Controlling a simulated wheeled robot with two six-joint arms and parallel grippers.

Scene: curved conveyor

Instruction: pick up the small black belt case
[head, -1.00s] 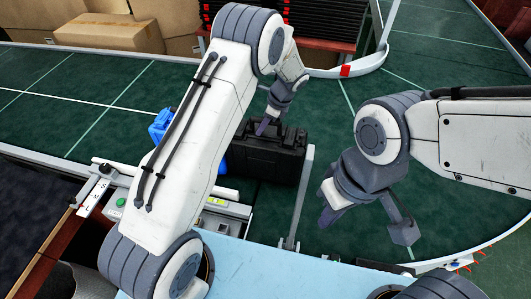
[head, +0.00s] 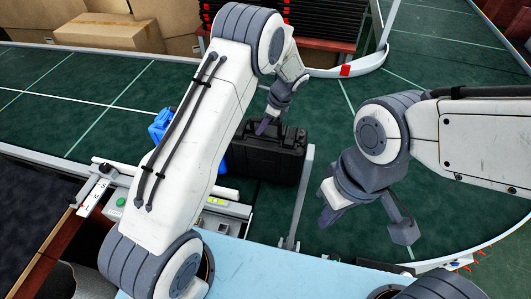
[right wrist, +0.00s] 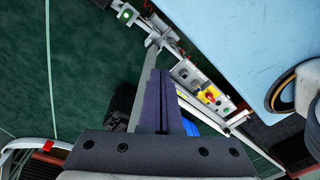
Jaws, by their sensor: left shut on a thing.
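The black case (head: 265,160) stands on the green conveyor, just behind the light metal rail. My left gripper (head: 262,127) reaches down to the top of the case and is shut on it near its handle. The fingers partly cover the handle, so the exact grip is hard to see. The case also shows in part in the right wrist view (right wrist: 121,103), behind the gripper. My right gripper (head: 327,215) hangs empty to the right of the case, apart from it. Its fingers lie together in the right wrist view (right wrist: 160,85).
A blue object (head: 160,124) lies left of the case, partly hidden by my left arm. A metal rail (head: 302,195) stands close to the case's right side. Cardboard boxes (head: 110,33) and a stack of black trays (head: 325,20) are at the back. The belt at right is clear.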

